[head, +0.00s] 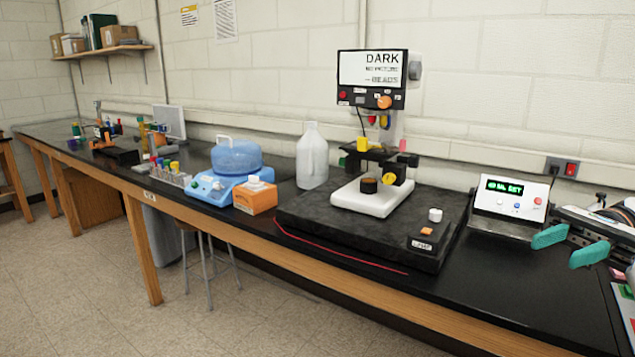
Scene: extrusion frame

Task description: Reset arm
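My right gripper (560,250) shows at the right side of the head view, with two teal fingers spread apart and nothing between them. It appears over the right end of the black bench, just right of a white control box (510,200) with a green lit display. My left gripper is not in view. The task names no other object.
An instrument with a sign reading "DARK" (372,70) stands on a black slab (320,222) mid-bench. A clear jug (312,157), an orange box (255,197) and a blue device (208,188) stand left of it. Open floor (90,290) lies in front at left.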

